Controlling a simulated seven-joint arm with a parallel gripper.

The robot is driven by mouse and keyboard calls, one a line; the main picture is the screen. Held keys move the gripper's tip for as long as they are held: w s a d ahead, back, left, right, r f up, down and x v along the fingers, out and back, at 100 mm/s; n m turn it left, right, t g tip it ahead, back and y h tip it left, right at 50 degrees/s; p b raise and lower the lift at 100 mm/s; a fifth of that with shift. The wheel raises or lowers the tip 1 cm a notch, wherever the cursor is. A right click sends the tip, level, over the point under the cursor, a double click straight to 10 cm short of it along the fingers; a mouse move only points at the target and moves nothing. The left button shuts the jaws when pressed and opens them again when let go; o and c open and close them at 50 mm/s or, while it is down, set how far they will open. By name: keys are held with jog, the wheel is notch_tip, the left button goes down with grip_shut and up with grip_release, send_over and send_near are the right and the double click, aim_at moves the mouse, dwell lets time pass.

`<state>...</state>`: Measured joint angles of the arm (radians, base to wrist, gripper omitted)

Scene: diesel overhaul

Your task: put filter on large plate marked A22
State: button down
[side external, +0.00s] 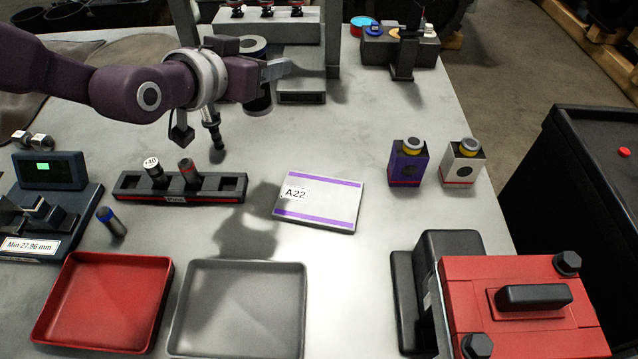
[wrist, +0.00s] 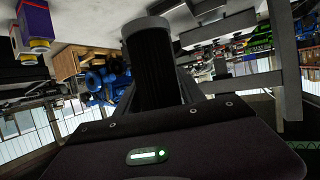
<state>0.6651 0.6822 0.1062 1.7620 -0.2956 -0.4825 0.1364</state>
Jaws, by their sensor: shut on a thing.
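The large plate marked A22 (side external: 330,208) lies flat on the table in the side view, pale with purple bands and a bare top. My gripper (side external: 262,76) is above the table, behind and to the left of the plate. It is shut on the filter (side external: 258,100), a dark cylinder held clear of the table and partly hidden by the gripper. In the wrist view the filter (wrist: 155,70) shows as a black ribbed cylinder beyond the gripper body.
A dark rack (side external: 215,190) with a few cylinders stands left of the plate. A red tray (side external: 60,315) and a grey tray (side external: 245,345) lie in front. A purple box (side external: 408,165) and a white box (side external: 462,165) stand right. A red machine (side external: 525,325) fills the front right.

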jog(key=m+g+h, duration=0.1)
jog(key=m+h, duration=0.1)
send_over(327, 188)
notch_tip(327, 188, down, 15)
jog(key=shift+f, duration=0.2)
jog(key=c, duration=0.7)
grip_release()
jog(key=shift+r, duration=0.1)
